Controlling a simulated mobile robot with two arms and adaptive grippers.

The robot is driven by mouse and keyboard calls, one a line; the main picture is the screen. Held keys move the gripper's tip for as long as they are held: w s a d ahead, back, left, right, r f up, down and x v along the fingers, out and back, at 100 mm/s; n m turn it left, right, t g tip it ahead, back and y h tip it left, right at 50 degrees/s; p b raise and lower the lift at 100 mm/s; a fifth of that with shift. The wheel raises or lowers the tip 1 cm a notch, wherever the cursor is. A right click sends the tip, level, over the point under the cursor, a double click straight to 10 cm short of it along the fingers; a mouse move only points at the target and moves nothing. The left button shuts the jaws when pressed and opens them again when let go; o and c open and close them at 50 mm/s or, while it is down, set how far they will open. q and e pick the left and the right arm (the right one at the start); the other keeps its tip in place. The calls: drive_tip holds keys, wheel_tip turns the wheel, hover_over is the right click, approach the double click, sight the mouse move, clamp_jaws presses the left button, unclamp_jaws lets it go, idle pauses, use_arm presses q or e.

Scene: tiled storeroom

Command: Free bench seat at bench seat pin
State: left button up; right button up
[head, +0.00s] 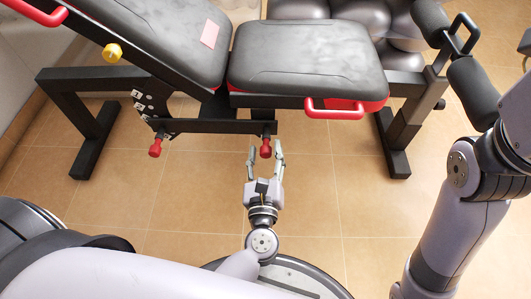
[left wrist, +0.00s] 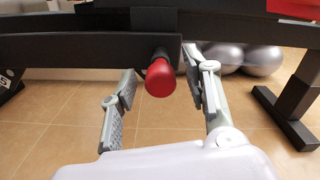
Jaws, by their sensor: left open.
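The bench seat (head: 310,62) is a black pad with red trim and a red handle at its front. The bench seat pin (head: 265,148) has a red knob and sticks out of the black frame below the seat's left end. In the left wrist view the red knob (left wrist: 160,78) shows between the two fingers. My left gripper (head: 265,160) is open, with its fingertips on either side of the knob; I cannot tell whether they touch it. My right gripper is not in view.
Another red-knobbed pin (head: 155,147) sits on the frame to the left. A yellow knob (head: 112,53) is at the upper left. The backrest (head: 180,35) carries a pink card. Grey balls (head: 350,12) lie behind the bench. The tiled floor in front is clear.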

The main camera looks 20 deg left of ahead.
use_arm(q)
drive_tip(key=shift+w, duration=0.2)
clamp_jaws()
idle(0.5)
idle(0.3)
